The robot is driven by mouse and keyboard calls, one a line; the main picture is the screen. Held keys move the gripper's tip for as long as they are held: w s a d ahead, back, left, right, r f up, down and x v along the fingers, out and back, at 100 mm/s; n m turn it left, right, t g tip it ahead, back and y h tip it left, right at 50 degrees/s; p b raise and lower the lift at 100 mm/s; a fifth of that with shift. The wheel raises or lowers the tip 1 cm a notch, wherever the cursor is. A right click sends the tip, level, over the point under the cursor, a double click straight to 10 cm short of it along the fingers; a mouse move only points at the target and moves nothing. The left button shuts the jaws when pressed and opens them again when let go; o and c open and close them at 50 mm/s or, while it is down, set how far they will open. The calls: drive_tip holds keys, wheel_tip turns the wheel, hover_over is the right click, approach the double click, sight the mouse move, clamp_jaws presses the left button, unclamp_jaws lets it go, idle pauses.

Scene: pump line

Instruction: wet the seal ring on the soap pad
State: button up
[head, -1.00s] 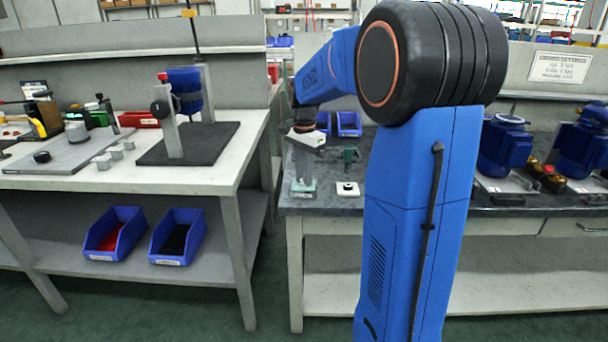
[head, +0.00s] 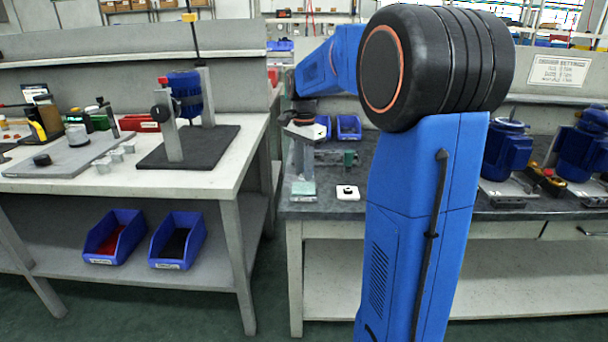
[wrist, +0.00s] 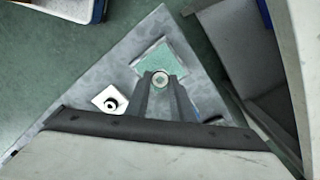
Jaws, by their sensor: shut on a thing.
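The soap pad is the pale green square (wrist: 165,55) in a light frame, near the bench corner in the wrist view. The pad also shows in the head view (head: 303,188), at the bench's front left. My gripper (wrist: 161,88) is shut on a small pale ring with a grey centre, which I take for the seal ring (wrist: 161,78). In the wrist view the ring overlaps the pad's near edge. In the head view my gripper (head: 308,170) is above the pad with a gap visible. The ring is too small to make out there.
A white square plate with a black ring (head: 348,191) lies right of the pad; it shows in the wrist view (wrist: 110,99). A small green object (head: 349,158) and blue bins (head: 348,126) stand behind. Blue motors (head: 505,148) stand to the right. Another bench (head: 80,180) is at left.

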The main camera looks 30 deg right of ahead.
drive_tip(key=shift+r, duration=1.85)
